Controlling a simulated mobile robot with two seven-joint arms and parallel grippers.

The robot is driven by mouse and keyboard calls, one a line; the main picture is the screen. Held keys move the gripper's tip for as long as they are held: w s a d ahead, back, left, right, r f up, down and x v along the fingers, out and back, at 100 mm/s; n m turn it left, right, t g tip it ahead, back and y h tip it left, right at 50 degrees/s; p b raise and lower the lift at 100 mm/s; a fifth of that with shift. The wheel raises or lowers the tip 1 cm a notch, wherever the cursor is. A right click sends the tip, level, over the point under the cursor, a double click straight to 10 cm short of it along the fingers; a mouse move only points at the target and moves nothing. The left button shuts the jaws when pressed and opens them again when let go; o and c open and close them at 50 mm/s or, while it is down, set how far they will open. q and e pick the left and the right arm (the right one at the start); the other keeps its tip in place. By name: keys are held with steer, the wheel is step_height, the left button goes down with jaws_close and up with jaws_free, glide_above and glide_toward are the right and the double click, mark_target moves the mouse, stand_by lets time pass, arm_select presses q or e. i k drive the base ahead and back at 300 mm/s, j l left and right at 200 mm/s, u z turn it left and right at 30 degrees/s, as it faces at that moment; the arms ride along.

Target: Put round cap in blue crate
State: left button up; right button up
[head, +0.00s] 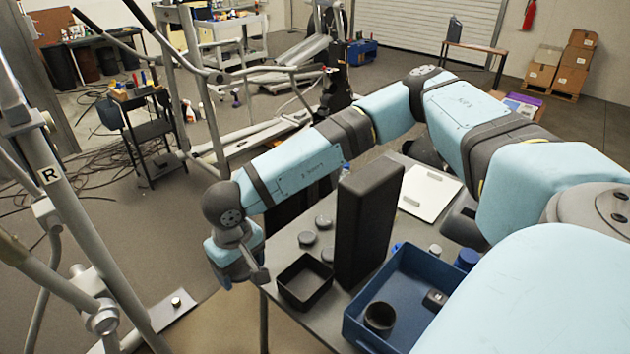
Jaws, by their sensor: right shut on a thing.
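The blue crate (425,270) stands on the grey table at the lower right of the head view. A dark round cup-like part (380,318) and a small dark block (435,298) lie in it. Several round grey caps, such as this one (307,239), sit on the table left of the tall dark block. My right gripper (256,272) is at the table's left edge, left of the crate and beside the black tray. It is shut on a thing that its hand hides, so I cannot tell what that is. My left gripper is not in view.
A small open black tray (306,281) sits left of the crate. A tall dark block (368,222) stands between the caps and the crate. A white board (430,192) and a blue cap (467,259) are farther right. Exercise-machine frames (75,215) stand at left.

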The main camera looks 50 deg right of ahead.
mark_target(420, 328)
steer(key=i+z, duration=0.1)
steer(key=z, duration=0.35)
steer(key=l+z, duration=0.1)
steer(key=z, duration=0.3)
steer(key=i+z, duration=0.15)
steer(key=z, duration=0.3)
steer(key=j+z, duration=0.1)
steer(key=z, duration=0.35)
steer(key=i, duration=0.05)
